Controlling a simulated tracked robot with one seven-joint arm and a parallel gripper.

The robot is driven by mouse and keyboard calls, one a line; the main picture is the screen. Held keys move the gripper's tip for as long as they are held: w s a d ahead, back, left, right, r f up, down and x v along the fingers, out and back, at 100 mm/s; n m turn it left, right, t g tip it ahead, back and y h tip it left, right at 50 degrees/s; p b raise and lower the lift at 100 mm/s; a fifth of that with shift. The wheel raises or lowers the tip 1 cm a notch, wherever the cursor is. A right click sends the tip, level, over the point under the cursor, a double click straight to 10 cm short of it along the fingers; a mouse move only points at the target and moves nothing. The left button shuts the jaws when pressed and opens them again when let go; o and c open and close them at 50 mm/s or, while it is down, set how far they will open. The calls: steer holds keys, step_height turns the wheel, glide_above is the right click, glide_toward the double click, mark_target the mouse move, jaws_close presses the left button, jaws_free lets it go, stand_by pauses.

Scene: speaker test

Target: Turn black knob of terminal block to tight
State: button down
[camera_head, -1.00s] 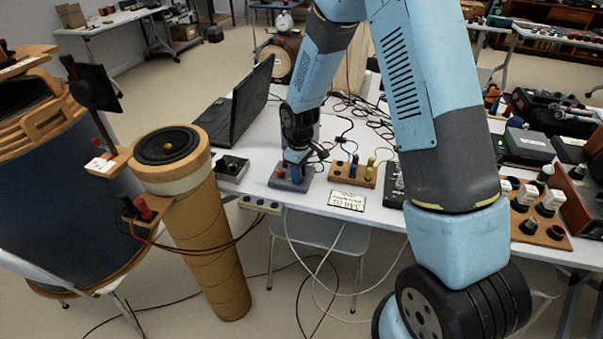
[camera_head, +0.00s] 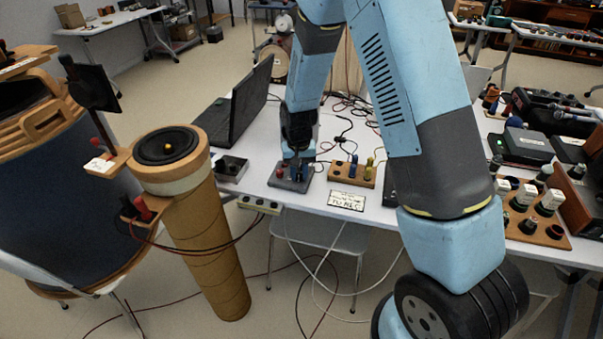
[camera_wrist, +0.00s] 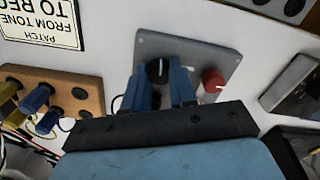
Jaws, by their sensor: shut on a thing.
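The terminal block is a grey plate (camera_wrist: 192,50) lying on the white table, and it also shows in the head view (camera_head: 304,184). Its black knob (camera_wrist: 158,68) stands between the two blue fingers of my gripper (camera_wrist: 160,78) in the wrist view. The fingers are closed on the knob from both sides. A red knob (camera_wrist: 213,80) sits to the right on the same plate, free of the fingers. In the head view my gripper (camera_head: 298,168) points down at the block and hides the black knob.
A wooden block (camera_head: 345,175) with blue and yellow plugs stands right of the terminal block. A paper sign (camera_head: 346,200) lies at the table's front edge. A dark box (camera_head: 232,167) and an open laptop (camera_head: 238,112) are to the left. Loose cables lie behind.

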steer(key=m, duration=0.4)
steer(key=shift+s+f+m, duration=0.1)
steer(key=shift+s+m, duration=0.1)
steer(key=shift+m, duration=0.1)
steer(key=m, duration=0.5)
steer(key=shift+d, duration=0.1)
steer(key=m, duration=0.9)
steer(key=shift+s+d+m, duration=0.1)
steer(key=shift+m, duration=0.2)
steer(key=c, duration=1.2)
jaws_free()
steer(key=shift+c, duration=0.2)
steer(key=o, duration=0.3)
